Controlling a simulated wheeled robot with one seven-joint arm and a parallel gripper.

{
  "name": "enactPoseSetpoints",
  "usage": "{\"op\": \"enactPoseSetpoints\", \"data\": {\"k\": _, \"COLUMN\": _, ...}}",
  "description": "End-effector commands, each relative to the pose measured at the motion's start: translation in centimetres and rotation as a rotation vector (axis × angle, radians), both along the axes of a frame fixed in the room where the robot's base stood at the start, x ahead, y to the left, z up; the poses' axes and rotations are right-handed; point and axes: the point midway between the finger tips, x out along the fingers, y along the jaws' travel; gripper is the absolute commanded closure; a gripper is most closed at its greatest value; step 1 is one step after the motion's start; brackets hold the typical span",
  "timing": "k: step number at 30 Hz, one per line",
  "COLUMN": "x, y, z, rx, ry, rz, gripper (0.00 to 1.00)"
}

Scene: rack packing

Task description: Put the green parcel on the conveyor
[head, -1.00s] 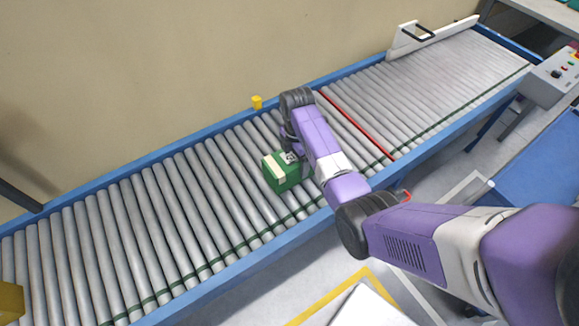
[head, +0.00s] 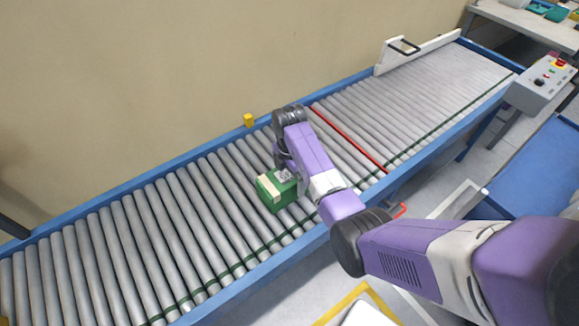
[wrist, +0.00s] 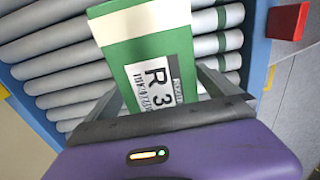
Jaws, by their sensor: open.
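The green parcel (head: 277,190) sits on the rollers of the conveyor (head: 190,215), left of the red line across it. It has a cream tape band and a white label. My gripper (wrist: 160,92) is open, with a finger on either side of the parcel's near end. Whether the fingers touch it I cannot tell. In the head view my wrist and arm cover part of the gripper (head: 286,172) beside the parcel.
A yellow block (head: 248,120) stands on the conveyor's far blue rail. A white stop plate with a dark handle (head: 405,46) is at the far end. A control box (head: 541,83) stands at right above a blue surface. Rollers left of the parcel are clear.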

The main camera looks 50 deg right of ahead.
Motion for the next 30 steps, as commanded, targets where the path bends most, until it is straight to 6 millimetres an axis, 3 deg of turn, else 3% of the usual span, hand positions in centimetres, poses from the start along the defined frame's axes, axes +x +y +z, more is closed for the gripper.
{"op": "enactPoseSetpoints", "data": {"k": 15, "x": 0.1, "y": -0.1, "z": 9.6, "rx": -0.002, "ry": -0.003, "rz": -0.001, "gripper": 0.00}}
{"op": "enactPoseSetpoints", "data": {"k": 21, "x": 0.1, "y": -0.1, "z": 11.2, "rx": -0.002, "ry": -0.002, "rz": -0.001, "gripper": 0.00}}
{"op": "enactPoseSetpoints", "data": {"k": 30, "x": 0.0, "y": 0.0, "z": 11.4, "rx": 0.000, "ry": -0.001, "rz": 0.000, "gripper": 0.00}}
